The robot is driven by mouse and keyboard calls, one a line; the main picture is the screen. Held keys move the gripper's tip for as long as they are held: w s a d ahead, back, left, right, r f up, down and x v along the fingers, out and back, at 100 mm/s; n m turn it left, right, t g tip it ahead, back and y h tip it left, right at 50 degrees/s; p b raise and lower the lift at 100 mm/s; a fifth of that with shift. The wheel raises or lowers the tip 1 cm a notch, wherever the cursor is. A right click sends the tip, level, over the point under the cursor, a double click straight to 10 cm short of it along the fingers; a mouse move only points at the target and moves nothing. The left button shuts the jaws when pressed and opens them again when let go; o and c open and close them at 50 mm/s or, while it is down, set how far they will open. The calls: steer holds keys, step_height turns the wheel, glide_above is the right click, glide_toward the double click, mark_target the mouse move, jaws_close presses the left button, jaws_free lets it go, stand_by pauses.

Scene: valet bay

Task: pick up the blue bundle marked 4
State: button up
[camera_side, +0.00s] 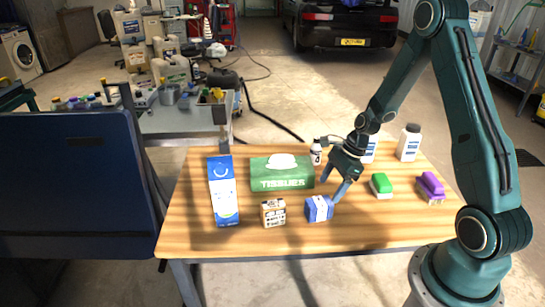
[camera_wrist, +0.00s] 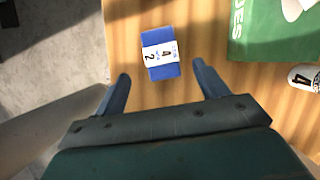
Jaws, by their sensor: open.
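The blue bundle (camera_side: 319,208) sits on the wooden table near its front edge, wrapped in a white band. In the wrist view the bundle (camera_wrist: 161,69) shows a 4 on its band, with smaller marks beside it. My gripper (camera_side: 332,188) is open above and just beside the bundle, behind it in the side view. In the wrist view my gripper (camera_wrist: 160,76) has its two fingers spread to either side of the bundle, with nothing held. The bundle lies slightly ahead of the gap between the fingertips. Contact with the bundle cannot be told.
A green tissue box (camera_side: 282,173) stands behind the bundle, and a brown bundle (camera_side: 273,213) lies to its left. A blue-white carton (camera_side: 223,191) is further left. A small bottle (camera_side: 316,153) stands behind.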

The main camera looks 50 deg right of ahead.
mark_target(320, 201)
steer(key=shift+x, duration=2.05)
steer(key=shift+x, duration=2.55)
steer(key=shift+w, duration=0.15)
steer(key=c, duration=1.1)
steer(key=shift+c, duration=0.2)
steer(key=shift+r, duration=0.2)
step_height(320, 201, up, 20)
steer(key=shift+f, duration=0.15)
